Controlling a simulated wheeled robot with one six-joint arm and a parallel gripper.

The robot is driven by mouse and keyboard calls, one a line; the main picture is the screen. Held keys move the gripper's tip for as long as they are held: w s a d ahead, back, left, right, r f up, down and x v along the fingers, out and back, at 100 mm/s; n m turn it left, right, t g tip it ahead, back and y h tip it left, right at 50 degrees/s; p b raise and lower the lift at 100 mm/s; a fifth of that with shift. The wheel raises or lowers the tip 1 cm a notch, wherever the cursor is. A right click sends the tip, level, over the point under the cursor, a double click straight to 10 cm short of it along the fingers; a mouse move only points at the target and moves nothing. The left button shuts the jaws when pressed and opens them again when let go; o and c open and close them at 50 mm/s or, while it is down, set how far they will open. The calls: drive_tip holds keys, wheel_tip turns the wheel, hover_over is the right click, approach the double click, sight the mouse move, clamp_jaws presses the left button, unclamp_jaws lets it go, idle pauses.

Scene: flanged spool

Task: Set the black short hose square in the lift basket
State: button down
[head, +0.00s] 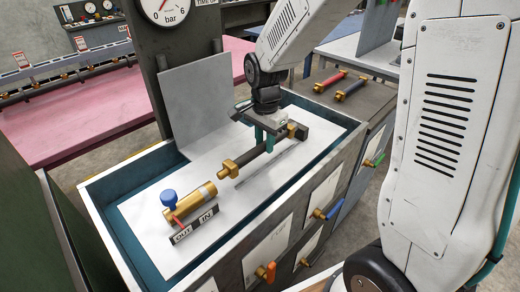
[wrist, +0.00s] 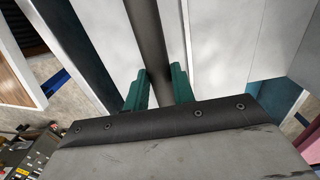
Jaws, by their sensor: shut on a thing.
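The hose is over the white floor of a long open box (head: 128,205) with teal inner walls. I cannot tell whether this box is the lift basket. A grey streak runs beside the hose on the floor; the hose looks a little above it.
A grey upright panel (head: 199,97) and pressure gauge (head: 166,8) are behind.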

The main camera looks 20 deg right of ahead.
sight(260, 150)
drive_tip(key=shift+w+a, duration=0.2)
drive_tip(key=shift+w+a+f, duration=0.15)
drive_tip(key=shift+f, duration=0.75)
drive_tip(key=shift+w+a+f, duration=0.1)
drive_tip(key=shift+w+f, duration=0.05)
drive_tip(key=shift+f, duration=0.7)
drive_tip(key=shift+f, duration=0.15)
drive_tip(key=c, duration=1.2)
unclamp_jaws()
drive_tip(key=shift+o, duration=0.2)
